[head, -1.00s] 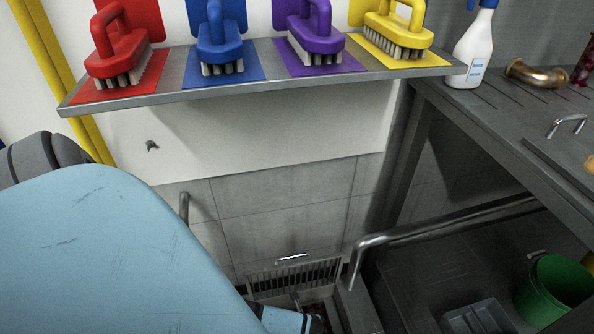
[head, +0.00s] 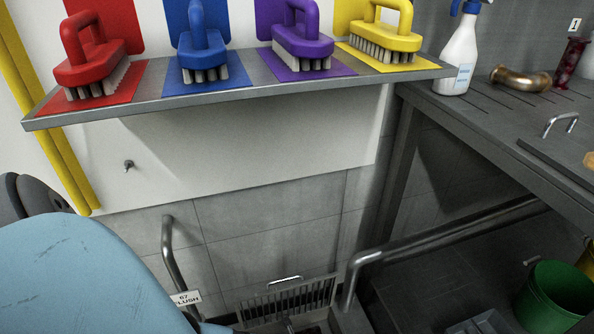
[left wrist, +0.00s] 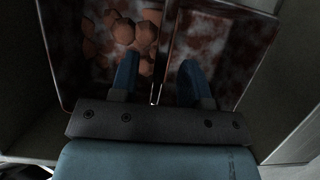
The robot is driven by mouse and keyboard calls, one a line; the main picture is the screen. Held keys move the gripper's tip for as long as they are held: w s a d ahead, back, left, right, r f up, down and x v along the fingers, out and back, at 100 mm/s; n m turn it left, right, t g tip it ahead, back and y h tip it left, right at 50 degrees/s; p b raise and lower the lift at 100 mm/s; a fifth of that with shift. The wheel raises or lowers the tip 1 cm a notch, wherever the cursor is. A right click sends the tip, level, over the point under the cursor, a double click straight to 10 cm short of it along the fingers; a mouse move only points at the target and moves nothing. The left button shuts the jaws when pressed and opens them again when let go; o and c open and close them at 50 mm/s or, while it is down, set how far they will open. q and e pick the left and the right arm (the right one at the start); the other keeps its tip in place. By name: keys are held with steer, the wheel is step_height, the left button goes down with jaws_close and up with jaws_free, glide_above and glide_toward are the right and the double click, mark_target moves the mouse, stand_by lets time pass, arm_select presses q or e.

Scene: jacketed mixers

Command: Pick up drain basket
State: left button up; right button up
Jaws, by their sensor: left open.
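In the left wrist view a metal-rimmed container (left wrist: 60,97), probably the drain basket, lies under my left gripper (left wrist: 158,85). A narrow upright divider or handle splits it. Brown rounded lumps (left wrist: 124,31) lie in its left half, and the right half looks blotched reddish and white. My left gripper is open, its two blue fingers apart on either side of the dark bar, with nothing clearly held. In the head view my blue arm covers the lower left, and the basket cannot be made out in the floor drain at the bottom edge. My right gripper is not in view.
A slotted grate (head: 290,301) with a handle leans against the tiled wall behind the drain. A pipe (head: 172,255) with a flush tag stands left of it, and a bent rail (head: 440,238) right. A brush shelf (head: 240,95) hangs above. A green bucket (head: 553,297) stands lower right.

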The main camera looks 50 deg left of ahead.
arm_select(q)
steer(key=shift+f, duration=0.1)
steer(key=shift+c, duration=0.4)
jaws_close()
